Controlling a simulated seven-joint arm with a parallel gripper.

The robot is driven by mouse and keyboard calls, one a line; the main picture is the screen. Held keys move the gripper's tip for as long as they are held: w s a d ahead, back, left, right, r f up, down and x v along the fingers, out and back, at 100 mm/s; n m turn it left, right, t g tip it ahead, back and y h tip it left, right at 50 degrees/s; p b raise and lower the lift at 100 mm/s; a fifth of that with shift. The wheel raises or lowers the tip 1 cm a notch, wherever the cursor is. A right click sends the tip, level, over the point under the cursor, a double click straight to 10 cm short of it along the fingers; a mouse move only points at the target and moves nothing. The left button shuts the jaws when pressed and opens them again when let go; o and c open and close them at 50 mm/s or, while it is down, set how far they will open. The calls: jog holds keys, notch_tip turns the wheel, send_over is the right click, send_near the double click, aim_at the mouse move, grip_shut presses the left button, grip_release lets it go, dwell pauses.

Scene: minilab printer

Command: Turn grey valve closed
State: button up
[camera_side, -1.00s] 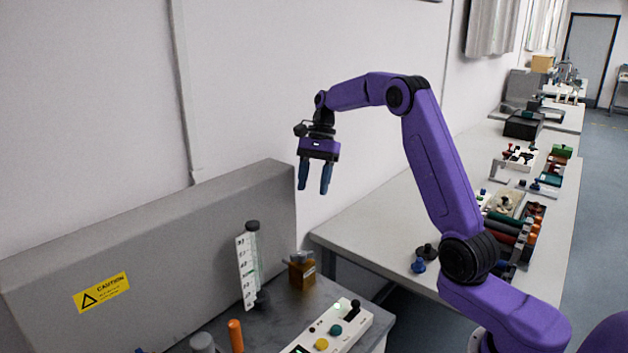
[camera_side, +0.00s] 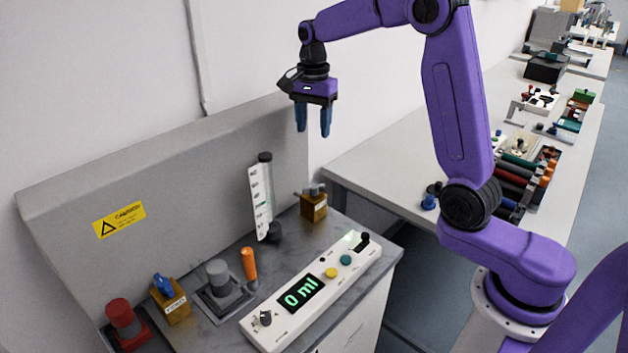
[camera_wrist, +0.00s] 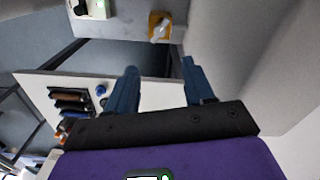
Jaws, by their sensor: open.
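The grey valve is an orange-brown block (camera_side: 313,207) with a small grey handle (camera_side: 314,190) on top. It stands at the back right of the grey bench, right of the white measuring cylinder. The valve also shows at the top of the wrist view (camera_wrist: 159,27), its pale handle lying at a slant. My gripper (camera_side: 314,135) hangs in the air above the valve with its blue fingers pointing down. The fingers are apart, empty and touching nothing; they also show in the wrist view (camera_wrist: 159,66). The valve's label is too small to read.
A white panel (camera_side: 312,290) reads 0 ml. The measuring cylinder (camera_side: 260,198) stands close left of the valve. A blue-handled valve (camera_side: 170,298), an orange handle (camera_side: 249,263) and a red knob (camera_side: 122,315) are farther left. A grey back wall (camera_side: 165,190) rises behind.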

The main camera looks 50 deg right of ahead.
aim_at(313, 186)
notch_tip(313, 186, down, 17)
jog(key=shift+r, duration=0.1)
dwell(0.4)
grip_shut()
